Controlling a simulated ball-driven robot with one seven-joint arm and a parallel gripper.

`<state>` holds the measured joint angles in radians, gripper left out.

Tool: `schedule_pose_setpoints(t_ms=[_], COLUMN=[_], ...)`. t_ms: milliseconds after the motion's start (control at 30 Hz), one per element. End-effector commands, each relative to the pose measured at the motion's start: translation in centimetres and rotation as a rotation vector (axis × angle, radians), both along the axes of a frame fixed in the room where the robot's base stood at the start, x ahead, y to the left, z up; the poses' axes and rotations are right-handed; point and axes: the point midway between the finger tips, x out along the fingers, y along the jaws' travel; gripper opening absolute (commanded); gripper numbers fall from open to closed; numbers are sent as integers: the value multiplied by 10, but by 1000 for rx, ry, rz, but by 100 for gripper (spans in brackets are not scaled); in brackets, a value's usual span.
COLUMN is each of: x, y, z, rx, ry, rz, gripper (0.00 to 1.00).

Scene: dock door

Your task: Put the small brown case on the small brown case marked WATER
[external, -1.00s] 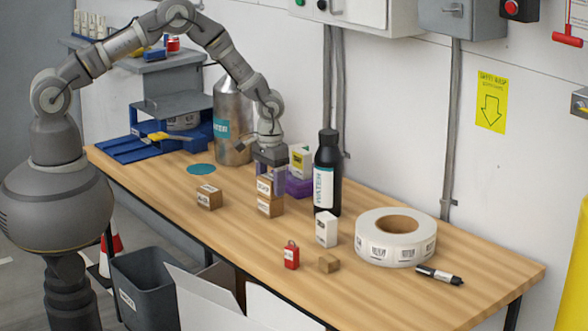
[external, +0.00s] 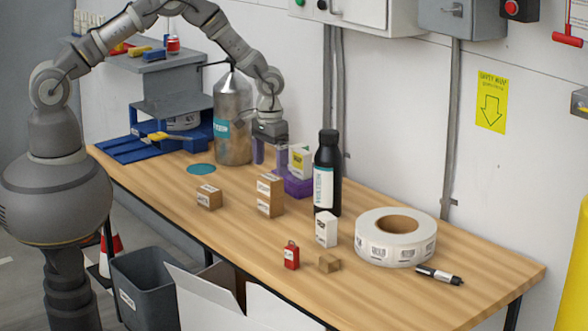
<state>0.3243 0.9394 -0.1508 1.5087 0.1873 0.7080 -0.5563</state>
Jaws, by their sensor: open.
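Two small brown cases stand stacked near the middle of the table. The upper brown case (external: 270,184) rests on the lower brown case (external: 270,206), roughly in line with it; their labels are too small to read surely. Another small brown case (external: 209,197) lies to their left, with a white label. A small plain brown block (external: 328,263) lies near the front right. My gripper (external: 269,157) is open and empty, above and behind the stack, clear of the upper case.
A black bottle (external: 327,175), a purple box (external: 298,184) and a silver bottle (external: 232,125) stand close around my gripper. A white carton (external: 326,229), a red tag-like item (external: 291,255), a label roll (external: 396,238) and a marker (external: 439,275) are to the right. The front left tabletop is clear.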

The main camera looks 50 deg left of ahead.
Motion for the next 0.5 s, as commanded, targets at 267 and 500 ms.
schedule_pose_setpoints(t_ms=[267,500], x=[0,0], y=[0,0], z=[53,60], rx=[0,0], ry=[0,0], rz=[1,0], gripper=[91,91])
